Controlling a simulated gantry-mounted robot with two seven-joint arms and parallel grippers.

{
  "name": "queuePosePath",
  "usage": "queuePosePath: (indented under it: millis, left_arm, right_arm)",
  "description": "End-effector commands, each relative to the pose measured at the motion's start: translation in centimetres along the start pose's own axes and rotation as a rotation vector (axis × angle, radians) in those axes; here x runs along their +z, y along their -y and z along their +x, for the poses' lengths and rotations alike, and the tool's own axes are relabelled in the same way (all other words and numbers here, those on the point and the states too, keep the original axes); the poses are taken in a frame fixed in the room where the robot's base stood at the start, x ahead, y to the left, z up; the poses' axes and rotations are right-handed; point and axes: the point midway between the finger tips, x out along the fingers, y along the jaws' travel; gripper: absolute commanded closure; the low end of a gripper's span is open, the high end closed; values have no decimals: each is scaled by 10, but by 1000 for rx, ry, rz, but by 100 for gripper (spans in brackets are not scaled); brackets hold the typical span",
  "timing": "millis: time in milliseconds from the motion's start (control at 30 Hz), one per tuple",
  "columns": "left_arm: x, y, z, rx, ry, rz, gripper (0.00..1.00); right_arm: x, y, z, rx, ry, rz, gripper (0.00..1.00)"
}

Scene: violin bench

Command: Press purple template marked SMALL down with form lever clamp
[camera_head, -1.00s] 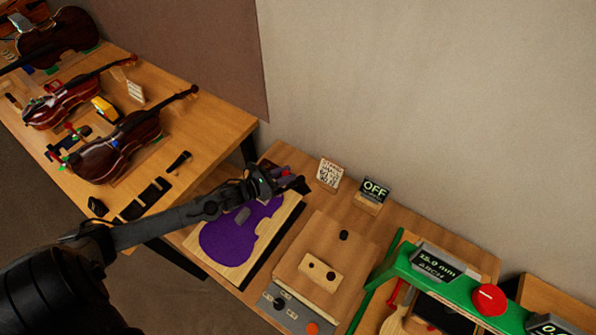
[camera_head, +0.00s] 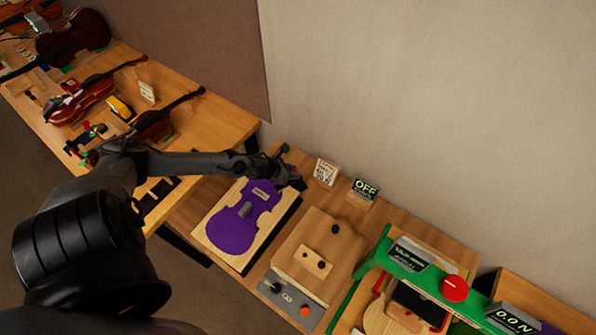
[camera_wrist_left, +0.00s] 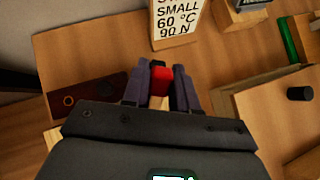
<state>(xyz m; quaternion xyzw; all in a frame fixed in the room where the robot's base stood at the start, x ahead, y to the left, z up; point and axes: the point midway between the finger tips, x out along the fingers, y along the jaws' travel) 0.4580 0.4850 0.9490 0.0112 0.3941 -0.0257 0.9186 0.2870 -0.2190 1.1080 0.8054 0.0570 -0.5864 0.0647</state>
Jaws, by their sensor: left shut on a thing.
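The purple violin-shaped template (camera_head: 232,228) lies on a pale wooden board (camera_head: 214,235) on the near bench, with a small label at its upper end and a grey block at its middle. My left gripper (camera_head: 292,178) is just beyond the template's upper right end, at the back of the board. In the left wrist view its two fingers (camera_wrist_left: 161,88) are shut on a red grip, apparently the form lever clamp's handle (camera_wrist_left: 160,76). The rest of the lever is hidden by the gripper. My right gripper is not in view.
A card reading SMALL, 60 °C, 90 N (camera_wrist_left: 180,20) stands behind the gripper. An OFF display (camera_head: 365,188) stands to its right. A wooden press box (camera_head: 318,240) and a green gauge frame (camera_head: 420,278) are further right. Violins (camera_head: 80,100) lie on the left bench.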

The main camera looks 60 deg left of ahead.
Motion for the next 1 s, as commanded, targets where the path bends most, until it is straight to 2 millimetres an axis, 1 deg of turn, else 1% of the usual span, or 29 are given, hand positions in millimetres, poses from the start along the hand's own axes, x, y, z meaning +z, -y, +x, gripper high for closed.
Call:
queuePosePath:
  millis: [433, 467, 500, 600, 867, 1000]
  left_arm:
    - [-2, -2, -1, 4, -12, -4, 100]
    - [-2, -2, -1, 4, -12, -4, 71]
    - [-2, -2, -1, 4, -12, -4, 65]
    - [-2, -2, -1, 3, -12, -4, 51]
    - [-2, -2, -1, 3, -12, -4, 51]
    - [-3, -2, -6, 3, -12, -3, 51]
  right_arm:
    - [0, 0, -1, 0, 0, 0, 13]
    - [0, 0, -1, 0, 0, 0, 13]
    - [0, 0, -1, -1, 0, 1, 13]
    - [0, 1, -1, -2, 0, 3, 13]
    - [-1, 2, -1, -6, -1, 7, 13]
    - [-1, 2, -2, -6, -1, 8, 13]
